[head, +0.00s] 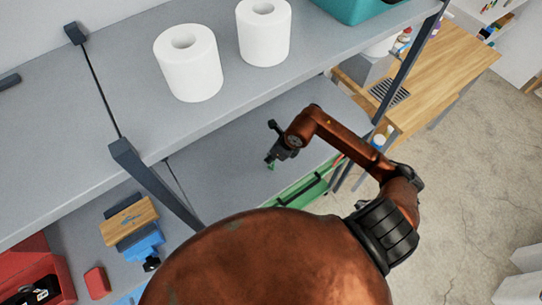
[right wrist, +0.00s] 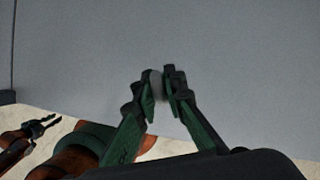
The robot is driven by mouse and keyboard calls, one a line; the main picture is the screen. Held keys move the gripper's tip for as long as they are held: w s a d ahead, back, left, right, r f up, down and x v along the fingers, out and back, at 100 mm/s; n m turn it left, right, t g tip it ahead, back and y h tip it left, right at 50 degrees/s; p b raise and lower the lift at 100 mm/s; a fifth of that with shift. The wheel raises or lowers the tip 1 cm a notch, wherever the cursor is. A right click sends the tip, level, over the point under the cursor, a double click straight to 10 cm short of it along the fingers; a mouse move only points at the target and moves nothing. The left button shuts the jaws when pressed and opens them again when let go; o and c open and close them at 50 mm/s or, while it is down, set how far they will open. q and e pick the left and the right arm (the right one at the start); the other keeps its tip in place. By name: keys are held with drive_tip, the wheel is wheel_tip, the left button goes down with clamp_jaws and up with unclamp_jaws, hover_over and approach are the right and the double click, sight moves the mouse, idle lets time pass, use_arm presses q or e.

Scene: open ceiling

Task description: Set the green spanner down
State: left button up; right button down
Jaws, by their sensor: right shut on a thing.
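My right gripper (head: 275,156) is over the grey middle shelf board (head: 215,170) in the head view. It is shut on the green spanner (head: 271,166), of which only a small green bit shows below the fingertips. In the right wrist view the fingertips of my right gripper (right wrist: 160,88) are close together, with a small greyish piece between them. Most of the spanner is hidden there. The grey board fills the view beyond the tips; I cannot tell whether the spanner touches it. My left gripper (right wrist: 45,126) shows at the lower left of the right wrist view, its fingers apart and empty.
Two white paper rolls (head: 190,75) (head: 265,35) and a teal bin (head: 350,8) stand on the upper shelf. A dark post (head: 150,180) stands left of my right gripper. A green case (head: 300,192) lies near my right forearm. The board around the gripper is bare.

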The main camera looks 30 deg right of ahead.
drive_tip(key=shift+f, duration=0.1)
drive_tip(key=c, duration=2)
unclamp_jaws()
drive_tip(key=shift+r, duration=0.25)
drive_tip(key=b+v, duration=0.1)
drive_tip(key=v, duration=1.1)
drive_tip(key=shift+b, duration=0.3)
